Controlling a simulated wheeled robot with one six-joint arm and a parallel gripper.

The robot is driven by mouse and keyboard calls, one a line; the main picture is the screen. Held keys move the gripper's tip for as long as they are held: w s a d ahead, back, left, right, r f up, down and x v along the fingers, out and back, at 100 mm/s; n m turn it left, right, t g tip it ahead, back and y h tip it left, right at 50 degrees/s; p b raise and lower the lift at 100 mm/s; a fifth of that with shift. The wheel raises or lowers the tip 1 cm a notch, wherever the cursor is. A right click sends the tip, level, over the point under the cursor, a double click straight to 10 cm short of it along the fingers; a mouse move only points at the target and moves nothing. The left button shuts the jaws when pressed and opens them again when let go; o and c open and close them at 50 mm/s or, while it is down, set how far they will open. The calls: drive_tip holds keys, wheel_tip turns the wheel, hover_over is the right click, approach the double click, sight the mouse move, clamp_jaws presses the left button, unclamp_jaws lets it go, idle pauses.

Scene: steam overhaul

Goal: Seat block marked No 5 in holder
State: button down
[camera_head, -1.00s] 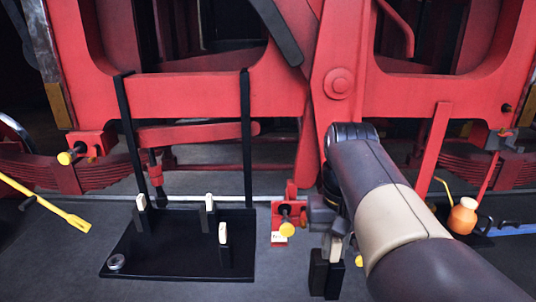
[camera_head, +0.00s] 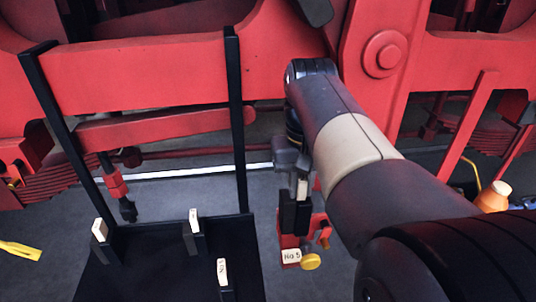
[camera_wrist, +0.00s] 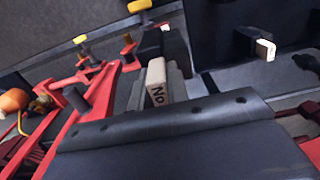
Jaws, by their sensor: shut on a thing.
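My gripper (camera_head: 299,168) is shut on a dark block (camera_head: 295,214) with a pale end label. In the wrist view the held block's label (camera_wrist: 157,88) reads "No", and its number is hidden by my gripper. The block hangs roughly upright. A red holder (camera_head: 289,242) stands low, with a white plate (camera_head: 291,256) marked "No 5" and a yellow knob (camera_head: 310,261). The block overlaps the holder's upper part in the head view. I cannot tell whether they touch. The wrist view also shows the yellow knob (camera_wrist: 139,5).
A black rack (camera_head: 139,249) with tall posts stands at left and holds several dark blocks with pale labels (camera_head: 99,229). A red frame (camera_head: 140,77) spans behind. An orange can (camera_head: 494,196) stands at right. A yellow tool (camera_head: 20,250) lies far left.

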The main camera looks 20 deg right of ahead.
drive_tip(key=shift+w+d+p, duration=0.6)
drive_tip(key=shift+w+d, duration=0.5)
drive_tip(key=shift+w, duration=2.6)
drive_tip(key=shift+w+f+b, duration=0.15)
drive_tip(key=shift+f+b, duration=1.7)
drive_tip(key=shift+f, duration=1.05)
drive_tip(key=shift+f, duration=0.2)
wheel_tip(320, 180, down, 8)
drive_tip(key=b, duration=0.5)
drive_tip(key=c, duration=1.3)
unclamp_jaws()
drive_tip(key=shift+a+f, duration=0.1)
drive_tip(key=shift+s, duration=0.2)
wheel_tip(320, 180, up, 11)
drive_tip(key=shift+a+f, duration=0.1)
